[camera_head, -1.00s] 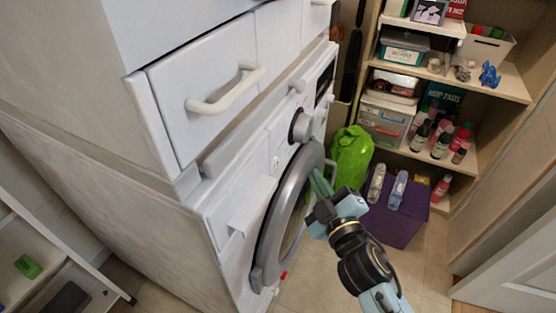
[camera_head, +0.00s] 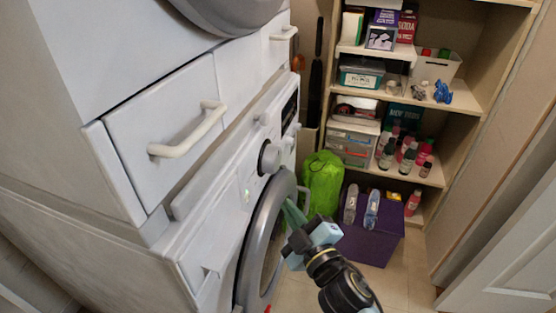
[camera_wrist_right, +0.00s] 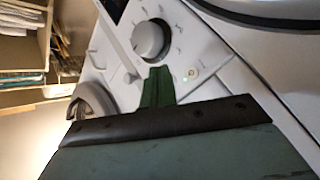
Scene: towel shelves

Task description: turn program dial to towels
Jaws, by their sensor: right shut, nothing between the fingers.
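The program dial (camera_head: 269,158) is a round grey knob with a dark rim on the white washer's control panel, above the round door. It also shows in the right wrist view (camera_wrist_right: 150,40), with marks around it. My right gripper (camera_head: 291,210) is in front of the door's grey ring (camera_head: 257,248), lower than the dial. Its green fingers (camera_wrist_right: 160,82) are shut with nothing between them. In the right wrist view the fingertips point toward the panel near the dial, with a gap in the picture. The dial's exact setting is too small to read. My left gripper is out of view.
A drawer with a white handle (camera_head: 187,136) is above the washer panel. A green bag (camera_head: 322,182) and a purple box (camera_head: 367,236) stand beyond the washer. Shelves (camera_head: 470,102) with bottles and boxes are at the right. The floor (camera_head: 408,282) there is clear.

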